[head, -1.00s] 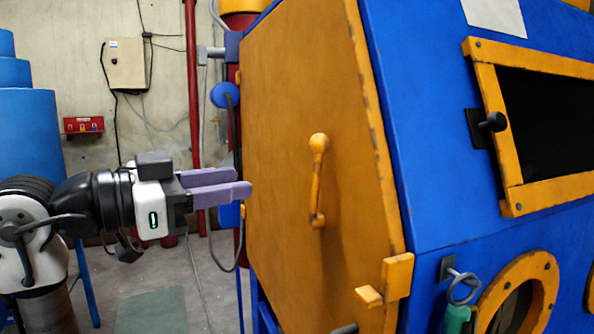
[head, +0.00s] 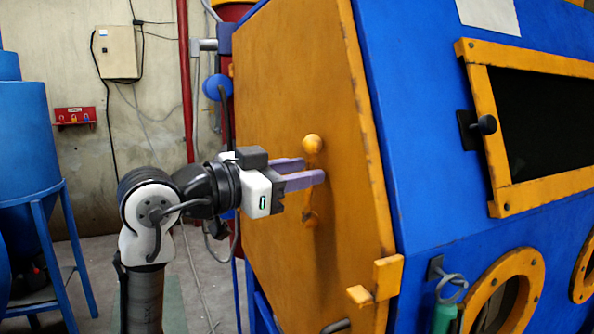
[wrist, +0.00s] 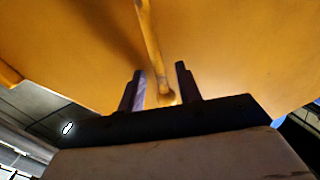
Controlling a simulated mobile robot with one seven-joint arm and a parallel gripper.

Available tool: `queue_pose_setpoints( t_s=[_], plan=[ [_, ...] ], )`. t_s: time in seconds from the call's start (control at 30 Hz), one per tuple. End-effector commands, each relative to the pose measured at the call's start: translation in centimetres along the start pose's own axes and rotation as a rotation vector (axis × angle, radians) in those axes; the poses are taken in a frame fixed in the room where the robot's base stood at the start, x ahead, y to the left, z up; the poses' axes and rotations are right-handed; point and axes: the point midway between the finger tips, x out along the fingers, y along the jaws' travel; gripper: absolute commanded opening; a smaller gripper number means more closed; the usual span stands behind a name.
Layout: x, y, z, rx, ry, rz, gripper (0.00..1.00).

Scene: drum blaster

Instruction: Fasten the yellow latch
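The yellow latch (head: 388,277) is a blocky piece at the lower right edge of the large yellow door (head: 275,75) in the head view, with a short tab sticking out to the left. A yellow bar handle (head: 312,145) with a rounded top stands upright on the door, up and left of the latch. My gripper (head: 306,170) is open in front of this handle and hides its middle. In the wrist view, the handle (wrist: 151,40) runs down between my two fingers (wrist: 160,75). I cannot tell whether they touch it. The latch is apart from my gripper.
The blue cabinet wall (head: 430,170) lies right of the door, with a yellow-framed window (head: 482,120) and a round yellow port (head: 535,270). A green cylinder with a ring (head: 445,312) hangs below the latch's right. A blue tank (head: 25,140) stands at far left.

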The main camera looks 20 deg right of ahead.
Motion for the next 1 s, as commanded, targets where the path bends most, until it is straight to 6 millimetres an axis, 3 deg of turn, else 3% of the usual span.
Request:
queue_pose_setpoints(
  t_s=[0.07,0.33,0.73,1.0],
  plan=[
    [0.0,0.0,0.0,0.000,0.000,0.000,0.33],
    [-0.1,0.0,0.0,0.000,0.000,0.000,0.00],
    [-0.1,0.1,0.1,0.011,0.003,0.000,0.00],
    [-0.3,1.3,0.5,0.119,0.025,-0.003,0.00]
  ],
)
